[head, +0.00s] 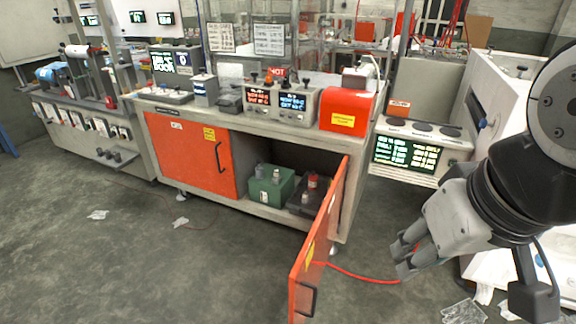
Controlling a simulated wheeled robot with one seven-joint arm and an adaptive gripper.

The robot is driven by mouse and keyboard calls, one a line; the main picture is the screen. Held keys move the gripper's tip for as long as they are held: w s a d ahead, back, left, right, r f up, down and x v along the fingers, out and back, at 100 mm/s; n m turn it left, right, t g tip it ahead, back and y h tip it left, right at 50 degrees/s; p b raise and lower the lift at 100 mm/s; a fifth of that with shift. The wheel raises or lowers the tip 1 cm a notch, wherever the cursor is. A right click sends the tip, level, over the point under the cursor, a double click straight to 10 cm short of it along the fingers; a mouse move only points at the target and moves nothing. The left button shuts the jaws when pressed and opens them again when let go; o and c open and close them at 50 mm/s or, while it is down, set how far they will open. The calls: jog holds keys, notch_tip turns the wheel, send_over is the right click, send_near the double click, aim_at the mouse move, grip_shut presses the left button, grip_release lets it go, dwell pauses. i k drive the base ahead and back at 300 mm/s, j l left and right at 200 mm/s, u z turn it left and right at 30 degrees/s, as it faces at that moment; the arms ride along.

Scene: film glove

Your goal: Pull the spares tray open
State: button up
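A low dark tray (297,209) with small items on it sits inside the open right half of the orange-fronted cabinet (190,155). It appears to be the spares tray, though I can read no label on it. The open door (318,250) partly hides its right side. My gripper (401,259) is in front of the bench at the right, outside the cabinet and to the right of the open door. It touches neither tray nor door. Its grey fingers look close together and empty, but the angle hides how far apart they are.
A green box (271,186) stands left of the tray in the cabinet. The left door is shut. The orange door swings out into the floor space between my gripper and the cabinet opening. Open floor lies left of the door.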

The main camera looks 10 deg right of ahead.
aim_at(315, 199)
jog(key=i+l+u, duration=0.15)
jog(key=i+l, duration=0.2)
jog(key=i+l+u, duration=0.2)
jog(key=i+l, duration=0.15)
jog(key=i+l+u, duration=0.15)
jog(key=i+l, duration=0.2)
jog(key=l, duration=0.25)
jog(key=k, duration=0.55)
